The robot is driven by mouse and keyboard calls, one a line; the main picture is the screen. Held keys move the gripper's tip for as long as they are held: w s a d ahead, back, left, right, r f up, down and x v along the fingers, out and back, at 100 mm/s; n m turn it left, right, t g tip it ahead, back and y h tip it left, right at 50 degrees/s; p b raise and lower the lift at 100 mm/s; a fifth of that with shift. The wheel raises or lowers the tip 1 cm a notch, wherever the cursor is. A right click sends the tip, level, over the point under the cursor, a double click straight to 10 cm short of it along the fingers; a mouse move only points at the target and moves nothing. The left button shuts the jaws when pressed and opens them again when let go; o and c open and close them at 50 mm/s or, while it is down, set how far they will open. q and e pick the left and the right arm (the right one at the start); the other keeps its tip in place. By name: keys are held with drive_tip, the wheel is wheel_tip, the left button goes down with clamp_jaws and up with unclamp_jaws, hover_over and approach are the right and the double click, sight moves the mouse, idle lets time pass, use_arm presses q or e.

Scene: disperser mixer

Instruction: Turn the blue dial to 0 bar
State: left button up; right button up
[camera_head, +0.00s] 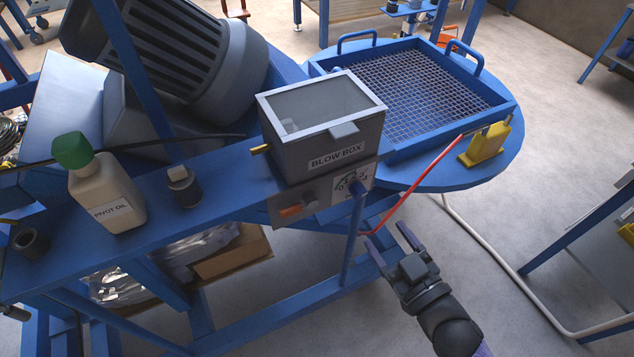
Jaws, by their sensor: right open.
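The dial (352,183) is on the grey control panel under the grey box labelled "BLOW BOX" (322,128). It has a white scale plate with dark and green markings and a small blue part in front. The pointer reading is too small to tell. My right gripper (389,241) is below and to the right of the dial, with its two fingers apart and nothing between them. It is clear of the panel. My left gripper does not show.
A pivot oil bottle (105,190) stands on the blue beam.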

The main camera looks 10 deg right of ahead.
sight(361, 196)
drive_tip(key=x, duration=0.5)
drive_tip(key=b+x, duration=0.1)
drive_tip(key=x, duration=0.3)
drive_tip(key=shift+w+r, duration=0.2)
drive_tip(key=shift+w, duration=0.25)
clamp_jaws()
